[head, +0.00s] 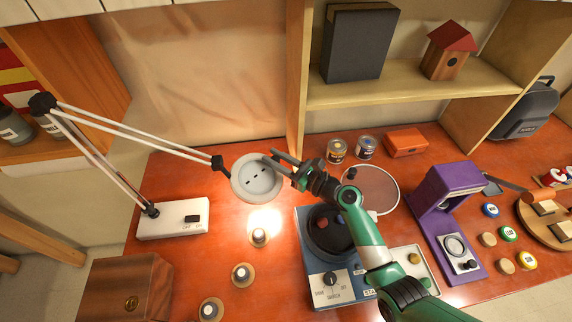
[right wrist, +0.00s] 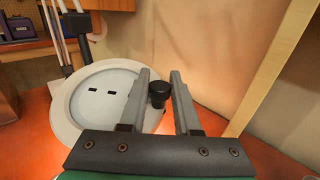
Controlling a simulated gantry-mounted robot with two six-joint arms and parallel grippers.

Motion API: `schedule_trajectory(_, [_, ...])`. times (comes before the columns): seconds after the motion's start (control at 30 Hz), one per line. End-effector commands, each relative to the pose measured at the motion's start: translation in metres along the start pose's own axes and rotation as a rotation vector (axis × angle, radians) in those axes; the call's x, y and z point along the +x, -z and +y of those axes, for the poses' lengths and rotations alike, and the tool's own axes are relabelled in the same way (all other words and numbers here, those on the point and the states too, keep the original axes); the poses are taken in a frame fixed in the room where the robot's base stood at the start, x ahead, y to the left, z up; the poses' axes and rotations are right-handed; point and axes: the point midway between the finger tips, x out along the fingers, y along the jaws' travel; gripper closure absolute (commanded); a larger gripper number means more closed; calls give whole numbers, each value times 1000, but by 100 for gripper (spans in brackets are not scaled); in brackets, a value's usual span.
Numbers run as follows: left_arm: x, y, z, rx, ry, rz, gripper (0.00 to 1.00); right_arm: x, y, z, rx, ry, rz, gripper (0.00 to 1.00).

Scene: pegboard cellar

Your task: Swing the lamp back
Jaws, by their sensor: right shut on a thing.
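The lamp has a round white head (head: 257,180) lit over the table, a white jointed arm (head: 135,130) and a white base (head: 172,218) with a black switch at the left. In the right wrist view the lamp head (right wrist: 108,98) fills the left middle, with a black knob (right wrist: 159,92) at its right edge. My right gripper (head: 277,161) is at the right edge of the lamp head. Its fingers (right wrist: 161,80) stand on both sides of the knob, closed on it. My left gripper is not in view.
A blue-grey device (head: 322,285) with a round black top lies under my right arm. Small round pieces (head: 242,275) stand in front of the lamp. A wooden box (head: 125,290) is at the front left, a purple machine (head: 448,215) at the right. A shelf post (head: 299,75) rises behind the lamp head.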

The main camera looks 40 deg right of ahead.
Motion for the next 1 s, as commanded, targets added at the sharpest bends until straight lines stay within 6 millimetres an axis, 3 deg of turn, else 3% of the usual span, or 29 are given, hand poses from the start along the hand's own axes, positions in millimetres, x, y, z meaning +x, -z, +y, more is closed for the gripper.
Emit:
schedule_trajectory(0.37, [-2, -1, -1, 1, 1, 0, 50, 4, 2, -5, -3, 5, 4, 100])
schedule_trajectory(0.4, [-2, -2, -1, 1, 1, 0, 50, 4, 2, -5, -3, 5, 4, 67])
schedule_trajectory(0.57, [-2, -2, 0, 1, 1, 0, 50, 4, 2, -4, -3, 3, 3, 39])
schedule_trajectory(0.87, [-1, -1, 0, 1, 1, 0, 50, 3, 0, -3, -2, -1, 0, 39])
schedule_trajectory(1.0, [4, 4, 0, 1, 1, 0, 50, -12, -2, -3, -1, 1, 0, 39])
